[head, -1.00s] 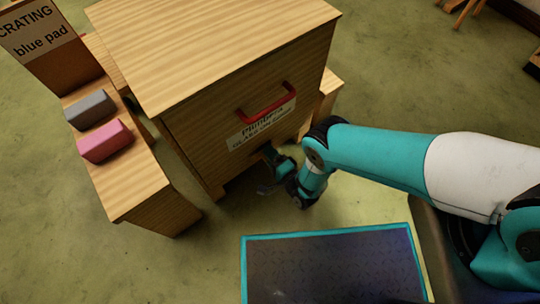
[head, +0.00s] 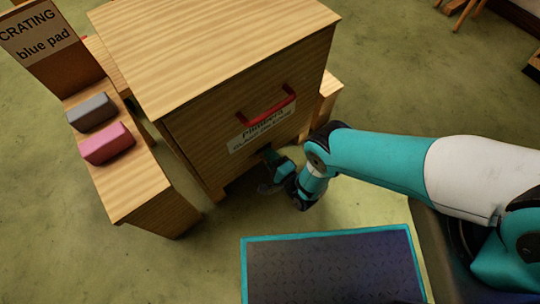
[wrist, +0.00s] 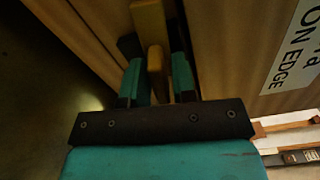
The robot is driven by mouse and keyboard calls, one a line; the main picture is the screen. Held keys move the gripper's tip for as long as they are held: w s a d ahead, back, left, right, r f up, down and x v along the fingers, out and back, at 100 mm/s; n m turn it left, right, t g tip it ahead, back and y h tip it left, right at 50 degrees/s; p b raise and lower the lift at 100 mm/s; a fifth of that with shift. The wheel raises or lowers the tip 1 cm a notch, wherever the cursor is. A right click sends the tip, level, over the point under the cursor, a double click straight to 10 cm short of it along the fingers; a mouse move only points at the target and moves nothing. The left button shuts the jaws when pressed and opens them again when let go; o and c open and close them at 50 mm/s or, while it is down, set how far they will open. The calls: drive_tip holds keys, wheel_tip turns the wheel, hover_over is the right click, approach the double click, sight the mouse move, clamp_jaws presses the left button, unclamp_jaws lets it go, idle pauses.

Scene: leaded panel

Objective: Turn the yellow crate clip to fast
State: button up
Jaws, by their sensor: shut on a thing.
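The yellow crate clip (wrist: 149,22) shows in the wrist view, upright against the wooden crate front near a vertical edge. Its narrower lever part (wrist: 155,58) sits between the two teal fingers of my gripper (wrist: 158,76). The fingers are shut on that part. In the head view my gripper (head: 270,156) is at the lower front of the wooden crate (head: 190,130), below the white label (head: 262,127). The clip is hidden there behind my gripper and wrist. The clip's fast marking is not visible.
A red handle (head: 267,106) sticks out above the label. A side bench (head: 150,190) at the left holds a grey block (head: 92,110) and a pink block (head: 106,143). A teal-edged dark panel (head: 330,270) lies in front. Green floor is open between bench and panel.

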drive_tip(key=m+p, duration=0.1)
drive_tip(key=m, duration=0.3)
drive_tip(key=shift+r+m+p, duration=0.1)
drive_tip(key=shift+m+p, duration=0.2)
drive_tip(key=m+p, duration=0.1)
drive_tip(key=m, duration=0.3)
drive_tip(key=shift+m, duration=0.3)
drive_tip(key=m, duration=0.4)
drive_tip(key=shift+f, duration=0.25)
drive_tip(key=shift+m+b, duration=0.75)
drive_tip(key=shift+m, duration=0.65)
drive_tip(key=shift+s+r, duration=0.1)
drive_tip(key=o, duration=0.7)
